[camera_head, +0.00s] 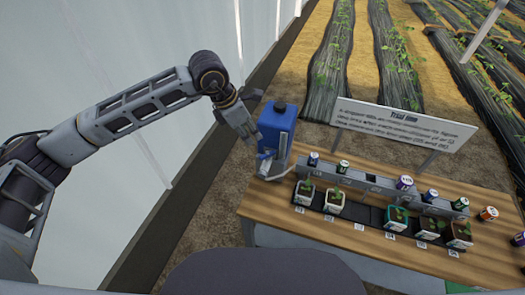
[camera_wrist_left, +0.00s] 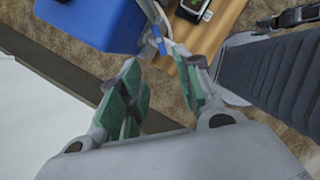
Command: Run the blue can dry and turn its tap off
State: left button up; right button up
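The blue can (camera_head: 274,128) stands upright at the table's left end, with a dark cap on top and a pale strip down its right side. Its tap (camera_head: 264,157) is low on the front; the blue tap handle shows in the left wrist view (camera_wrist_left: 161,46). My left gripper (camera_head: 250,132) is beside the can's left side, above the tap. In the left wrist view its green-padded fingers (camera_wrist_left: 166,80) are apart with nothing between them, and the tap handle lies just beyond the fingertips. The can's liquid level cannot be seen. My right gripper is not seen.
Several potted seedlings (camera_head: 335,201) stand in a row on the wooden table (camera_head: 285,222), right of the can. Behind them is a grey rail (camera_head: 380,184) with small coloured cups. A white sign (camera_head: 405,125) stands at the back. A pale wall (camera_head: 130,50) is at left.

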aim_at(267, 154)
pick_arm(q)
jog(key=shift+d+n, duration=0.2)
jog(key=shift+n, duration=0.4)
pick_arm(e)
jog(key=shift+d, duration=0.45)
pick_arm(q)
jog(key=shift+w+d+f, duration=0.1)
jog(key=p+x, duration=0.3)
jog(key=x, duration=0.8)
jog(key=shift+d+f, duration=0.1)
jog(key=shift+f, duration=0.15)
jog(key=shift+x, duration=1)
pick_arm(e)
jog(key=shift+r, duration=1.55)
pick_arm(q)
jog(key=shift+w, duration=0.1)
grip_shut()
